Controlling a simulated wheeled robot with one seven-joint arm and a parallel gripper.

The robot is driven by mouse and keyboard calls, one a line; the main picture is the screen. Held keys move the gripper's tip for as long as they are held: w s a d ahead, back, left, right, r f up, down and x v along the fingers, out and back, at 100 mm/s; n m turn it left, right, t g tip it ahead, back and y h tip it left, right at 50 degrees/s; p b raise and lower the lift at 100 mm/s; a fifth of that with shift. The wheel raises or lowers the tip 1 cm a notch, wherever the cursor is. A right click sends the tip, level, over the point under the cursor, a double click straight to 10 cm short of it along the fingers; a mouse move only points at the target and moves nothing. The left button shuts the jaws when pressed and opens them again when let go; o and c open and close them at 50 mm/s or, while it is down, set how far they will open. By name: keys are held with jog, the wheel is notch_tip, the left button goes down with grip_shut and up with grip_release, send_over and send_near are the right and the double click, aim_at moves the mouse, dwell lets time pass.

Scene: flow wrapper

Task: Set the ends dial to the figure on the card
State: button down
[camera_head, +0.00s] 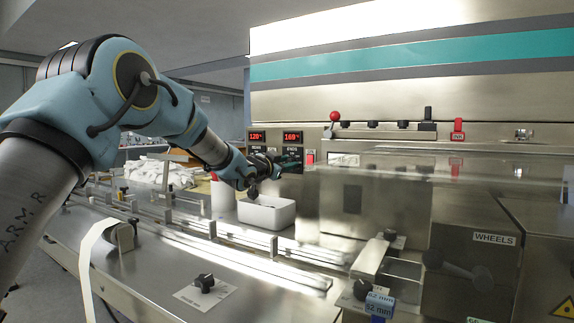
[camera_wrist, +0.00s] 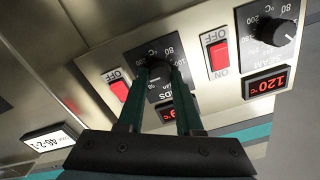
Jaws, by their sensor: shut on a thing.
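The ends dial (camera_wrist: 157,65) is a black knob on a dark scale plate marked in °C; in the wrist view it sits between my gripper's fingertips (camera_wrist: 160,76). My gripper is shut on this knob, and the fingers hide its pointer and much of the scale. In the head view my gripper (camera_head: 288,162) reaches the control panel and covers the dial. The ends display (camera_head: 292,136) reads about 160 °C; in the wrist view it is mostly hidden behind a finger. A white label (camera_wrist: 47,142) with printed characters is on the panel; I cannot tell whether it is the card.
The seam dial (camera_wrist: 273,33) and its 120 °C display (camera_wrist: 266,84) are beside it, with red rocker switches (camera_wrist: 218,54) between. A white tub (camera_head: 250,213) stands below my gripper. A clear cover (camera_head: 400,165) extends to the right. A red-knobbed lever (camera_head: 334,117) is above.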

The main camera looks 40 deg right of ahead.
jog(key=c, duration=0.6)
grip_release()
jog(key=shift+o, duration=0.2)
jog(key=shift+a, duration=0.1)
jog(key=b+v, duration=0.2)
jog(key=v, duration=0.8)
jog(key=shift+a, duration=0.25)
jog(key=shift+s+a, duration=0.1)
